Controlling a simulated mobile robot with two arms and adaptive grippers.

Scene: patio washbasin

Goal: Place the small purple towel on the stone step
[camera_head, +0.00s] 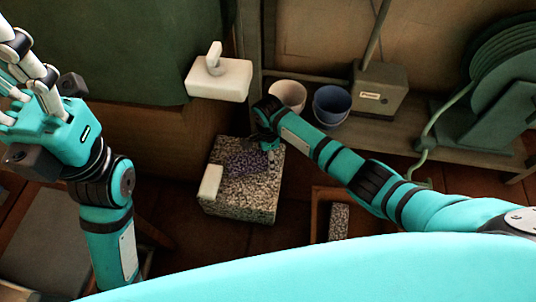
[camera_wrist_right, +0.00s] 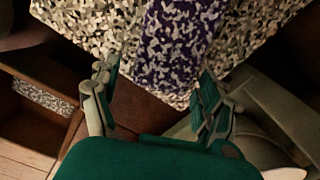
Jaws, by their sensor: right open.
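The stone step (camera_head: 247,197) is a speckled grey block on the floor, left of the middle in the head view. The small purple towel (camera_head: 248,161) lies on its top towards the back, partly hidden by my right gripper. In the right wrist view the towel (camera_wrist_right: 172,58) is a purple speckled strip reaching the near edge of the step (camera_wrist_right: 105,30). My right gripper (camera_head: 268,143) is at the step's back right; in the wrist view its fingers (camera_wrist_right: 152,88) are apart with nothing between them. My left gripper (camera_head: 28,82) is raised at the far left, away from the step; its jaw opening is unclear.
A white block (camera_head: 210,182) sits at the step's left edge. A white piece with a knob (camera_head: 220,80) is behind the step. White (camera_head: 288,94) and blue (camera_head: 331,104) bowls stand on a shelf to the right. A brown open box (camera_head: 318,208) is right of the step.

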